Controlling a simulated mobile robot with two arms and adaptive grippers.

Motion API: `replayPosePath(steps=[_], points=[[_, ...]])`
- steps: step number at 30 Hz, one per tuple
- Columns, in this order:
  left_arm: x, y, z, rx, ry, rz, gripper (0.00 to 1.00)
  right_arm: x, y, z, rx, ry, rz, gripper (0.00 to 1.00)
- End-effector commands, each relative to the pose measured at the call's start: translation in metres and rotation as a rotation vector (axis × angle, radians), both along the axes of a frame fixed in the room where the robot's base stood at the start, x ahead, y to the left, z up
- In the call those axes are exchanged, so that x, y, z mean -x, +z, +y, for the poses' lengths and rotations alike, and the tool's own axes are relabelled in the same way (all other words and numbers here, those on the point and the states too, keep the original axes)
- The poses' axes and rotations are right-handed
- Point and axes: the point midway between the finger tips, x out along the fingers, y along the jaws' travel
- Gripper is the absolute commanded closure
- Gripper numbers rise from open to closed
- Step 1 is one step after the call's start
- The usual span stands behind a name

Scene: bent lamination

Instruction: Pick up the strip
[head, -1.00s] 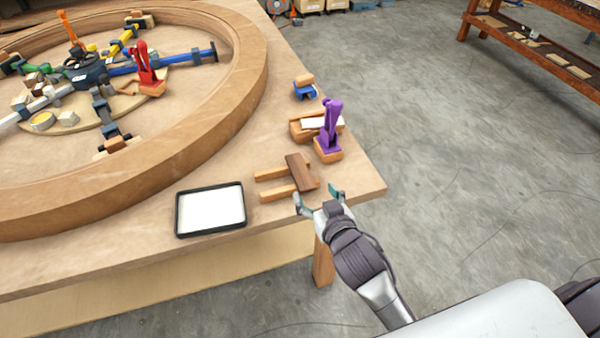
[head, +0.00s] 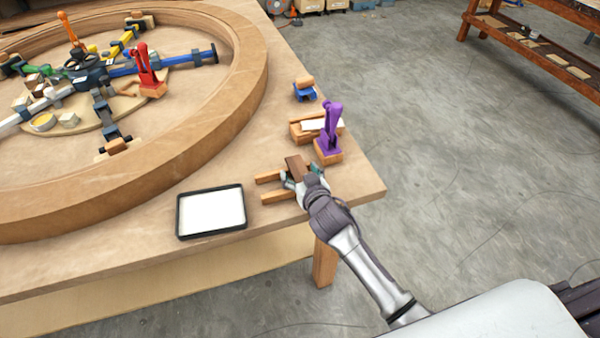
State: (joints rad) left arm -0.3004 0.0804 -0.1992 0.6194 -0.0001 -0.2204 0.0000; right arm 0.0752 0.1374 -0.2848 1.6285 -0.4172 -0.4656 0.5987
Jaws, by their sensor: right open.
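The strip, a dark brown wooden piece (head: 294,164), lies across two light wooden rails (head: 272,197) near the right edge of the table. My right gripper (head: 300,180) is at the strip, with its teal fingertips open on either side of it. The gripper hides the strip's near part, and I cannot tell whether the fingers touch it. My left gripper is not in view.
A black-rimmed white tray (head: 180,215) lies left of the rails. A purple clamp (head: 331,130) on a wooden block stands close behind the gripper, beside a wooden holder (head: 299,130). A large wooden ring (head: 225,130) fills the table's left. The table edge is close.

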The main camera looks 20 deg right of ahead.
Motion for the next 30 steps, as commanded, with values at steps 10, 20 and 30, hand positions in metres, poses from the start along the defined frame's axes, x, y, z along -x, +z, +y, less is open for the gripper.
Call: replayPosePath(steps=[10, 20, 30], points=[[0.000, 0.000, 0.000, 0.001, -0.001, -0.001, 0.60, 0.000, 0.000, 0.000, 0.000, 0.000, 0.000, 0.52], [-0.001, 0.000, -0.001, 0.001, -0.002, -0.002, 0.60, 0.000, 0.000, 0.000, 0.000, 0.000, 0.000, 0.88], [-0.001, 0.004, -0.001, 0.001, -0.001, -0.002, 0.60, 0.000, 0.033, 0.000, 0.001, 0.001, -0.004, 0.88]])
